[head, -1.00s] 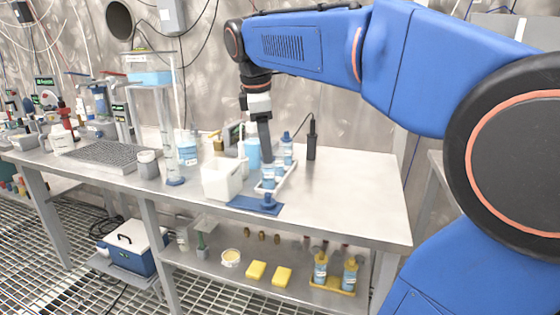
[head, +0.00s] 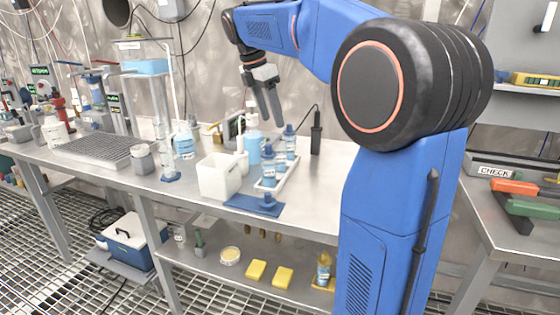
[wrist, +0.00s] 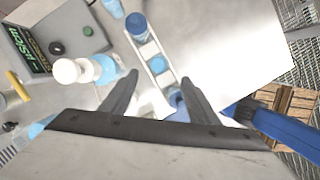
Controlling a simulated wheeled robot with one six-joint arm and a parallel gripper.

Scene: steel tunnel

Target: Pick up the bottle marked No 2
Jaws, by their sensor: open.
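Blue-capped bottles with pale blue labels stand in a narrow white rack (head: 291,178) on the steel bench: a front one (head: 268,172), a middle one (head: 281,161) and a back one (head: 290,146). Their numbers are too small to read, so I cannot tell which is No 2. My gripper (head: 273,119) is open and empty, fingers pointing down above the rack, clear of the bottles. In the wrist view, the rack (wrist: 148,50) runs between and beyond the open fingers of my gripper (wrist: 160,78); a blue cap (wrist: 136,24) shows at its far end.
A white square container (head: 217,178) stands left of the rack, and a blue mat (head: 253,206) lies in front. A blue-liquid bottle (head: 253,146) and a black upright device (head: 316,133) stand behind. Yellow sponges (head: 256,270) lie on the lower shelf.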

